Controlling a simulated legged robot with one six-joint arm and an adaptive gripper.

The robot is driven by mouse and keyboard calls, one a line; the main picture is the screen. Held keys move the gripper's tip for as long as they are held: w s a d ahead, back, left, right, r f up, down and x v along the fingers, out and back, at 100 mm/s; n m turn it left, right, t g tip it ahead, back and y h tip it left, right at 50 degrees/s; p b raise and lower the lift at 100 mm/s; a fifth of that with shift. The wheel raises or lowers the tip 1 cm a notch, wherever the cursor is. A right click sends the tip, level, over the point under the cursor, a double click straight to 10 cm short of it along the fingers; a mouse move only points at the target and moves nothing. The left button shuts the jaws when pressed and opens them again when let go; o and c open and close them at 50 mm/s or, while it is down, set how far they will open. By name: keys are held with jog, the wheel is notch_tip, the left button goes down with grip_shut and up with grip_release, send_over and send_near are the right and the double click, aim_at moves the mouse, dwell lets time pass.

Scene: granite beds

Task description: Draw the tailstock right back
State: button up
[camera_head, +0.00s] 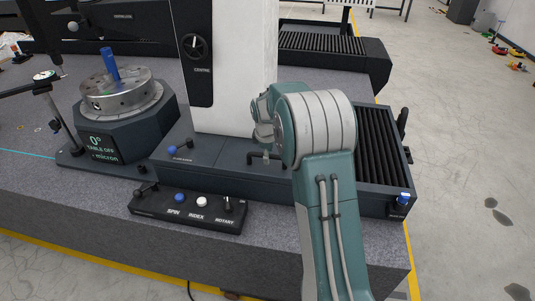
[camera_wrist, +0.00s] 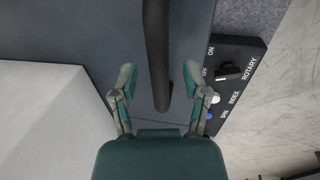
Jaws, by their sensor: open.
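A tall white column (camera_head: 240,70) with a dark front panel stands on a dark carriage base (camera_head: 215,150); this looks like the tailstock, though no label confirms it. A black bar handle (camera_head: 256,158) sticks out at the base's front. My gripper (camera_head: 264,138) is just above this handle, partly hidden by my own arm. In the wrist view, my gripper (camera_wrist: 159,84) is open, with the dark handle (camera_wrist: 157,45) between its two fingers. Gaps show on both sides of the handle, so neither finger appears to touch it.
Black bellows (camera_head: 380,145) cover the bed right of the base. A blue-topped knob (camera_head: 403,200) stands at the bed's right end. A control box (camera_head: 190,208) sits on the granite in front. A rotary table (camera_head: 122,92) with a blue post is at left.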

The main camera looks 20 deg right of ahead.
jog(key=shift+d, duration=0.25)
jog(key=shift+c, duration=1.2)
jog(key=c, duration=0.5)
jog(key=shift+a, duration=0.2)
grip_shut()
jog(key=s+d, duration=0.5)
jog(key=d, duration=0.2)
jog(key=s+d, duration=0.5)
jog(key=d, duration=0.2)
jog(key=s+d, duration=0.4)
jog(key=d, duration=0.4)
jog(key=shift+s+f, duration=0.1)
jog(key=shift+s, duration=0.3)
jog(key=o, duration=0.7)
grip_release()
jog(key=shift+o, duration=0.2)
